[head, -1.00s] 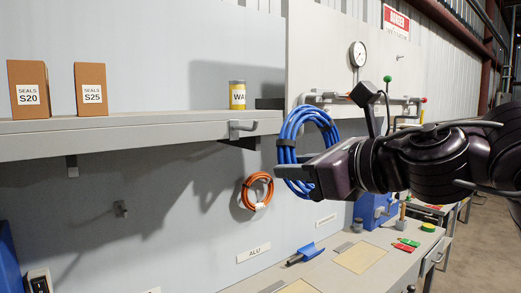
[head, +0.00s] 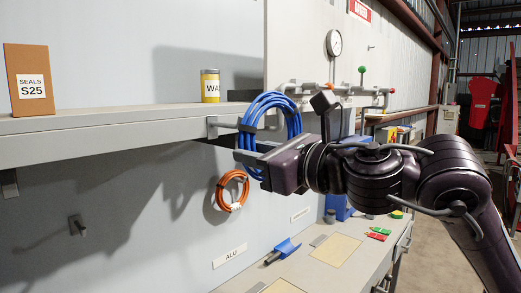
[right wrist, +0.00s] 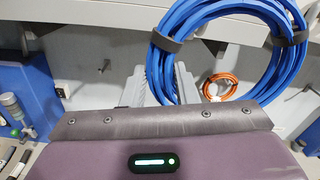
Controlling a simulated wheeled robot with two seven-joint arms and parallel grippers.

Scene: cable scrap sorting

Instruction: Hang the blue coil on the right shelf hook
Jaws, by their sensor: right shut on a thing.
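The blue coil (head: 287,108) hangs from my right gripper (head: 251,149), beside the right end of the shelf. The gripper is shut on the lower left part of its ring. In the right wrist view the coil (right wrist: 162,60) passes between the grey fingers (right wrist: 163,88). Dark bands wrap the ring. The right shelf hook (head: 222,122) sticks out from the shelf's front edge, just left of the coil. The coil overlaps the hook's tip in the head view; I cannot tell whether they touch. My left gripper is out of view.
The grey shelf (head: 110,130) carries a box marked S25 (head: 30,80) and a yellow tin (head: 210,86). An orange coil (head: 232,190) hangs on the wall below. A pipe with valves (head: 345,90) is behind.

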